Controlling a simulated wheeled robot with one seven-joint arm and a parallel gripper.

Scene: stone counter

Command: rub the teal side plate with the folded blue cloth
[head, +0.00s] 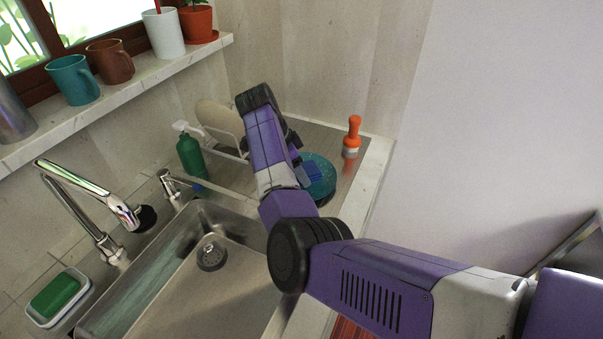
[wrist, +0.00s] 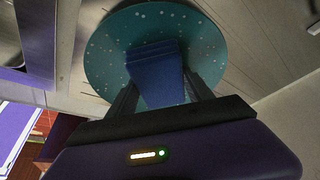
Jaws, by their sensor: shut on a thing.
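The teal side plate (wrist: 107,52) has pale speckles and fills the upper middle of the wrist view. In the head view the plate (head: 322,188) lies on the drainboard right of the sink, partly hidden behind my arm. The folded blue cloth (wrist: 158,78) is between my gripper's fingers (wrist: 161,88) and lies over the plate's middle in the wrist view. A bit of the cloth (head: 312,171) also shows over the plate in the head view. My gripper is shut on the cloth. Whether the cloth presses on the plate, I cannot tell.
An orange-handled brush (head: 352,136) stands behind the plate to the right. A green spray bottle (head: 190,157) and a white rack with a plate (head: 213,116) stand left of my arm. The sink (head: 235,279) and tap (head: 112,210) are at left, with a green sponge (head: 55,294).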

